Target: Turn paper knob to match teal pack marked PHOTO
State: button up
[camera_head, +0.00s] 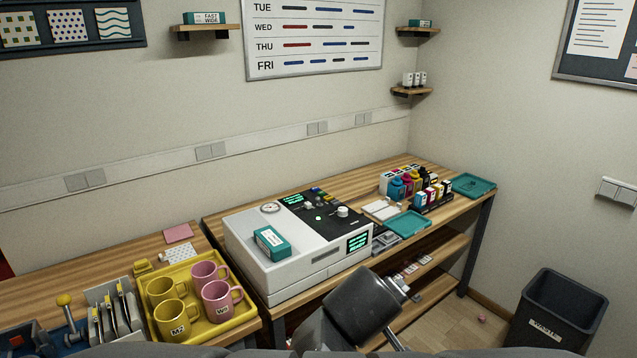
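A white printer (308,268) with a black control panel stands on the wooden bench. A teal pack with a white label (271,243) lies on its top at the front left; its print is too small to read. A large pale knob (342,212) sits at the panel's right, with a smaller dark knob (308,205) to its left. I cannot tell which is the paper knob, or read their settings. The panel has a green display (291,198), and the front right has another green screen (358,242). My gripper is not visible; only dark and silver arm links show, in front of the printer.
A yellow tray (243,317) with pink and yellow mugs stands left. Ink bottles (398,186), cartridges (432,197) and teal trays (408,223) stand right. Teal packs also sit on wall shelves: one reading FAST WIDE (205,18), another (420,23). A dark bin (555,310) stands on the floor.

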aim_at(341, 212)
jog(key=i+l+u, duration=0.3)
jog(key=i, duration=0.15)
jog(key=i+l+u, duration=0.3)
jog(key=i+l, duration=0.05)
jog(key=i, duration=0.1)
